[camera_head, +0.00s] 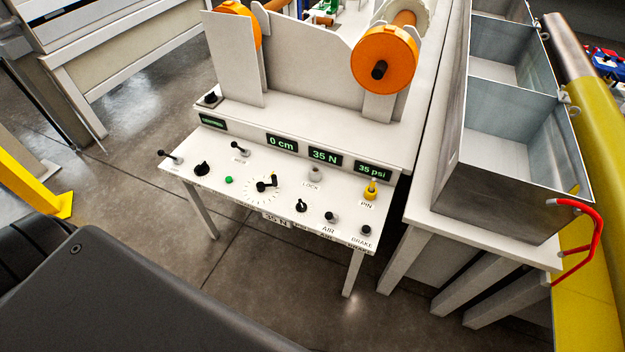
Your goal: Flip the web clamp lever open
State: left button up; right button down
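A white control panel (215,193) stands on legs in the middle of the view. Two small black-knobbed levers rise from it: one at its far left corner (170,157) and one near its back edge (239,149). Their labels are too small to read, so I cannot tell which is the web clamp lever. Both sticks lean towards the upper left. Neither of my grippers is in view, and nothing touches the levers.
The panel also carries a dial (265,186), a yellow PIN knob (371,188), a green button (229,180) and several black knobs. Displays (282,143) line the back. Behind stands a machine with orange rollers (384,60). Metal bins (510,150) stand right.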

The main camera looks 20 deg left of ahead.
aim_at(233, 143)
jog(key=k, duration=0.55)
jog(key=u, duration=0.7)
jog(key=i, duration=0.75)
jog(key=z, duration=0.15)
